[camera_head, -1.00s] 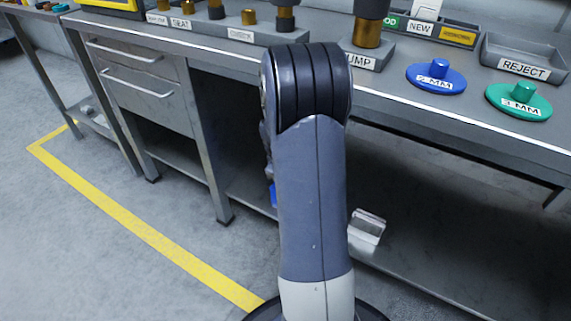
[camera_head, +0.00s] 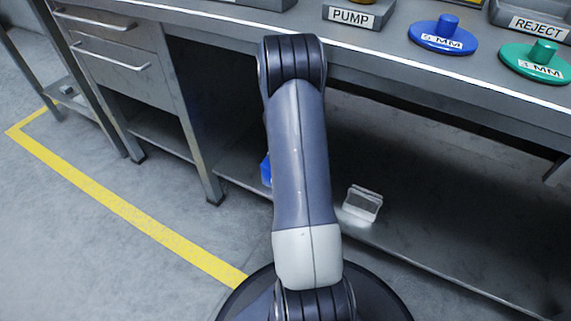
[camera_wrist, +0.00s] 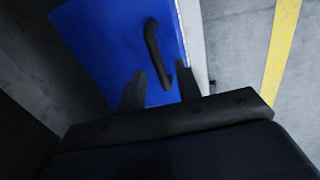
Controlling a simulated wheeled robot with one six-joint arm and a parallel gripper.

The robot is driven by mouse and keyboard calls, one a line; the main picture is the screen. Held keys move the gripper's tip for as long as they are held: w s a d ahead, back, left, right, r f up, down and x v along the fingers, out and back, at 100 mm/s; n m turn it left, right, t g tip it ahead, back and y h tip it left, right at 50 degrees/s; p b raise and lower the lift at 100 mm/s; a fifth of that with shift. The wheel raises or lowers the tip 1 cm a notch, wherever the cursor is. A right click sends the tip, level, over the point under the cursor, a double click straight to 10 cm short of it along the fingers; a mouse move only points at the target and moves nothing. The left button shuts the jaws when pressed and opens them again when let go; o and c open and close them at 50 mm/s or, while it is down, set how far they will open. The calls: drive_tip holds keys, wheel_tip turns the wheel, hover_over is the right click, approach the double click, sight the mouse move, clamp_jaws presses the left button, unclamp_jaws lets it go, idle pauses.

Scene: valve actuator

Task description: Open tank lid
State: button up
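A flat blue lid-like surface (camera_wrist: 95,40) with a black curved bar handle (camera_wrist: 152,45) fills the upper middle of the wrist view. My gripper (camera_wrist: 161,76) is open, its two dark fingers apart. The handle's lower end shows between the fingertips; I cannot tell whether they touch it. In the head view only a small blue part (camera_head: 265,170) shows beside my arm, under the bench. The rest of it and my gripper are hidden behind the arm there.
The grey bench (camera_head: 400,70) crosses above, with a blue disc (camera_head: 442,38), a green disc (camera_head: 535,62), a PUMP block (camera_head: 352,16) and a REJECT tray (camera_head: 535,25). A small clear-and-white box (camera_head: 362,203) sits on the lower shelf. A yellow floor line (camera_head: 130,212) runs at left.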

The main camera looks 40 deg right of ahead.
drive_tip(key=shift+f, duration=0.3)
drive_tip(key=shift+c, duration=0.5)
clamp_jaws()
